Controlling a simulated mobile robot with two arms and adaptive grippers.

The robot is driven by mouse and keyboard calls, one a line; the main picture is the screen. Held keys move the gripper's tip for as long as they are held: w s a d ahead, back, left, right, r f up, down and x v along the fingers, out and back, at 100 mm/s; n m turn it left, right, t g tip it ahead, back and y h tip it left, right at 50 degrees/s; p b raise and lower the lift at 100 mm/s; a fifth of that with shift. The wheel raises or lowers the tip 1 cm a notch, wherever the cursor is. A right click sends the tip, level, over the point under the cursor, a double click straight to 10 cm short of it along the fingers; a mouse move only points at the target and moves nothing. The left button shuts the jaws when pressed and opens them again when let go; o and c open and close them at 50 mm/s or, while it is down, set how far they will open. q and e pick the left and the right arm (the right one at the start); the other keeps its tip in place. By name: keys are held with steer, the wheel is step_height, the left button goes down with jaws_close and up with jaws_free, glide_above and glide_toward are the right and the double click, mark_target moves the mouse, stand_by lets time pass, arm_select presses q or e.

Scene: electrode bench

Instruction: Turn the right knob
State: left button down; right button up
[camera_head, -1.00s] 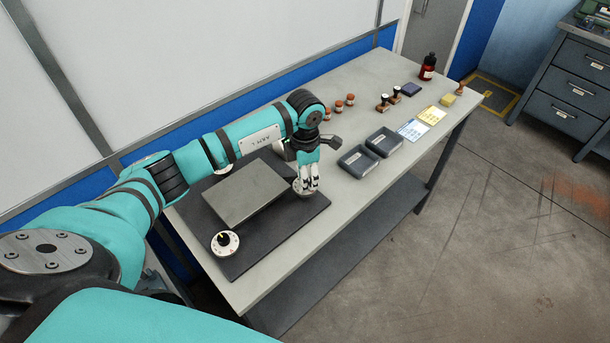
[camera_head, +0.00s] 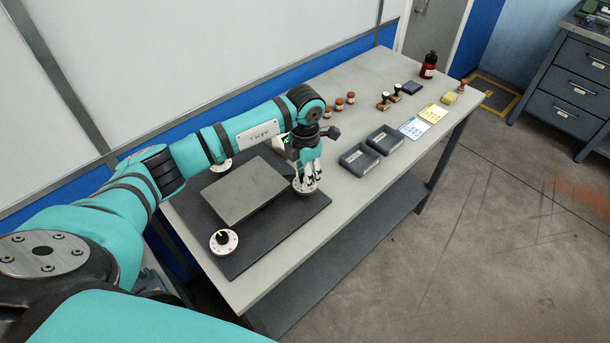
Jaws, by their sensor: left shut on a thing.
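The right knob sits on a white round dial (camera_head: 298,188) at the right corner of the dark board (camera_head: 268,238). My left gripper (camera_head: 307,183) points down over this dial and is shut on the knob, which its fingers mostly hide. Another black knob on a white dial (camera_head: 224,242) is at the board's front left corner, with nothing touching it. A further white dial (camera_head: 221,165) shows partly behind my left arm. A grey plate (camera_head: 243,192) lies in the middle of the board. My right gripper is not in view.
Two dark trays (camera_head: 360,158) stand to the right of the board. Behind them are small red-brown jars (camera_head: 338,104), stamps (camera_head: 384,101), a dark red bottle (camera_head: 429,66), and paper notes (camera_head: 414,128). The bench's front strip is clear.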

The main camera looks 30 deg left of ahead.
arm_select(q)
steer(key=shift+n+b, duration=0.3)
steer(key=shift+n, duration=0.8)
steer(key=c, duration=1)
jaws_free()
steer(key=shift+c, duration=0.2)
steer(key=shift+r, duration=0.15)
step_height(320, 180, up, 12)
steer(key=shift+d+f, duration=0.1)
steer(key=shift+f, duration=0.1)
